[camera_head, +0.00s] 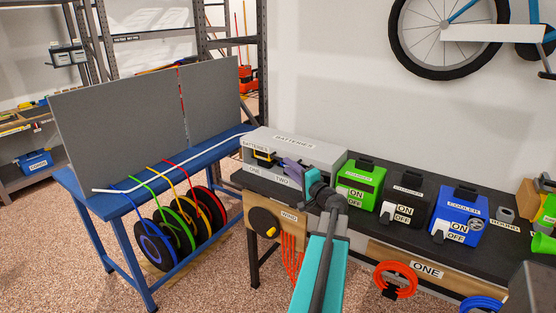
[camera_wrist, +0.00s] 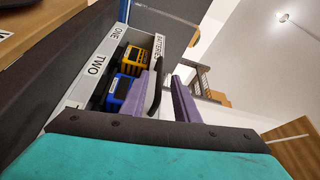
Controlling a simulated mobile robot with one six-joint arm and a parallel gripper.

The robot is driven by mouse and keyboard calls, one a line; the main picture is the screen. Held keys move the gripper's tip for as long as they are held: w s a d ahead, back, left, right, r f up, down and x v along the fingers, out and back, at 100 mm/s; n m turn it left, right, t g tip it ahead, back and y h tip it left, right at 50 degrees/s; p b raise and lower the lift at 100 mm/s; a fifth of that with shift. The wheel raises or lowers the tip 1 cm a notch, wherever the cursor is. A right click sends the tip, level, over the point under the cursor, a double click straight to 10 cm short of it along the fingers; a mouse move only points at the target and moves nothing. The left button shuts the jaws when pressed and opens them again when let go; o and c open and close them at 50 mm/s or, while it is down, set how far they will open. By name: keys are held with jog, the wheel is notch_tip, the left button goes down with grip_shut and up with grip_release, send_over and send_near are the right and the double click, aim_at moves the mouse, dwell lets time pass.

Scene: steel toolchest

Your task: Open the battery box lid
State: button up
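The grey battery box (camera_head: 318,155) stands on the left end of the black bench, labelled BATTERIES, with ONE and TWO along its front. A yellow battery (camera_wrist: 132,60) and a blue battery (camera_wrist: 118,92) show inside it in the wrist view. My gripper (camera_head: 293,166) is at the front of the box. In the wrist view its two purple fingers (camera_wrist: 166,88) stand apart, with a gap between them. A dark curved handle (camera_wrist: 155,84) lies close by the left finger; I cannot tell if they touch. The lid's outline is hard to make out.
A blue rack with cable reels (camera_head: 180,225) is at the left. A wall rises behind the bench.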

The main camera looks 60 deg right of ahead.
aim_at(279, 159)
jog(key=shift+p+x, duration=0.75)
jog(key=shift+x, duration=2.8)
